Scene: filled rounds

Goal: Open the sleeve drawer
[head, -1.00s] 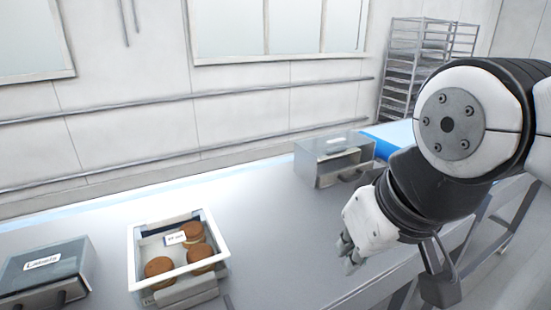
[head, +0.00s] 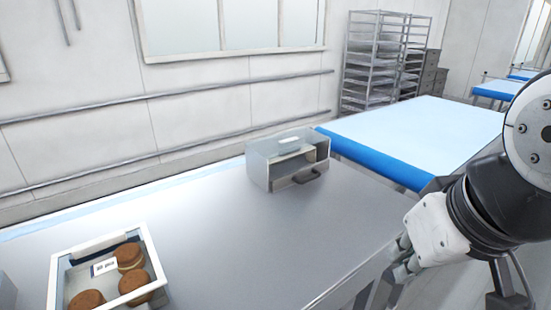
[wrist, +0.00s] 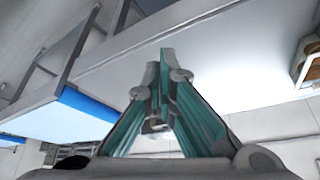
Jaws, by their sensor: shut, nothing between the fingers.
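A grey metal drawer box (head: 268,165) stands at the far right end of the steel counter in the head view. A pale label on its top is too small to read, so I cannot confirm that it is the sleeve drawer. Its low front panel carries a dark handle (head: 308,177), and the space above the panel is open, with something pale inside. The drawer looks pushed in. My gripper (head: 402,262) is shut and empty, right of and nearer than the box, beyond the counter's front edge and apart from the handle. Its closed fingers (wrist: 163,58) fill the middle of the wrist view.
A white-rimmed tray (head: 58,285) with round brown filled biscuits and a card stands at the front left. The counter (head: 230,240) between tray and box is clear. A blue-edged conveyor table (head: 420,135) lies behind to the right, with a rack (head: 375,65) beyond.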

